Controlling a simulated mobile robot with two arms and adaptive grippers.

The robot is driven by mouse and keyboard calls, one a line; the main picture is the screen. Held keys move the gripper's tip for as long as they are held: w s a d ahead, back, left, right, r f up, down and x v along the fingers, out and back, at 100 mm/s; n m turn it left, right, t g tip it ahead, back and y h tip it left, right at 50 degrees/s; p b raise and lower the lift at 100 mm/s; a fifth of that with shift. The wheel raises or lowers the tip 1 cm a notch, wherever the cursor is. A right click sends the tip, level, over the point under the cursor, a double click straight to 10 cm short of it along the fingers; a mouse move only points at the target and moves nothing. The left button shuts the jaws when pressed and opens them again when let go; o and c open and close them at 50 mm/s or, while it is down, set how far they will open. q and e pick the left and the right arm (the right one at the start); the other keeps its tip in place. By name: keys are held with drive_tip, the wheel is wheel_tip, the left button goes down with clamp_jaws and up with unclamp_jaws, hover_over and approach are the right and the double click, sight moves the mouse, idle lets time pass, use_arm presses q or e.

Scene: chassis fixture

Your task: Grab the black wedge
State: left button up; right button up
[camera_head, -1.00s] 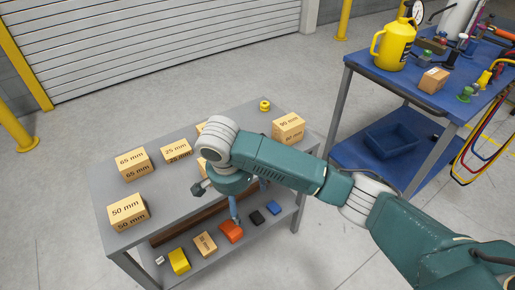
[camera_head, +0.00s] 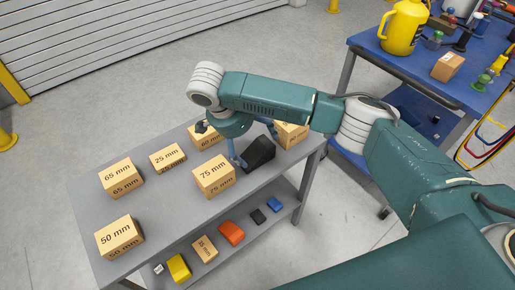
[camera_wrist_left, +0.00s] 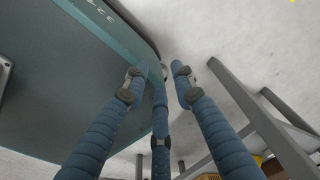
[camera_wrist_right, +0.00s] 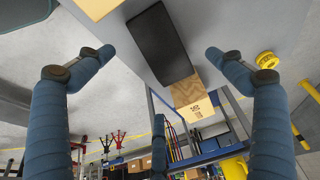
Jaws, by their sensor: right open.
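The black wedge (camera_head: 260,154) lies on the grey table's top, between the 75 mm block and a block at the back right. It also shows in the right wrist view (camera_wrist_right: 158,42), at the top middle. My right gripper (camera_head: 257,150) is open over the wedge, its blue fingers at either side. In the right wrist view the fingers (camera_wrist_right: 159,54) are spread wide with the wedge between them and gaps on both sides. My left gripper (camera_wrist_left: 159,67) shows only in the left wrist view, with its fingers apart and nothing between them.
The 75 mm block (camera_head: 214,176) stands close to the wedge. Another block (camera_head: 291,133) is at its right. More wooden blocks, such as the 65 mm one (camera_head: 121,178), stand left. Coloured pieces lie on the lower shelf (camera_head: 225,258). A blue workbench (camera_head: 375,52) stands at the right.

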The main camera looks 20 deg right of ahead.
sight(261, 151)
drive_tip(key=shift+x, duration=0.95)
drive_tip(key=shift+s+d+f, duration=0.1)
drive_tip(key=shift+d+f, duration=0.1)
drive_tip(key=shift+f, duration=0.05)
drive_tip(key=x, duration=0.5)
drive_tip(key=shift+p, duration=0.4)
drive_tip(key=shift+c, duration=0.8)
drive_tip(key=shift+r, duration=0.1)
drive_tip(key=c, duration=1.3)
use_arm(q)
drive_tip(key=shift+s+r, duration=0.2)
drive_tip(key=shift+s, duration=0.3)
drive_tip(key=shift+s+r, duration=0.15)
drive_tip(key=shift+s, duration=0.35)
use_arm(e)
drive_tip(key=shift+c, duration=0.8)
drive_tip(key=shift+r, duration=0.15)
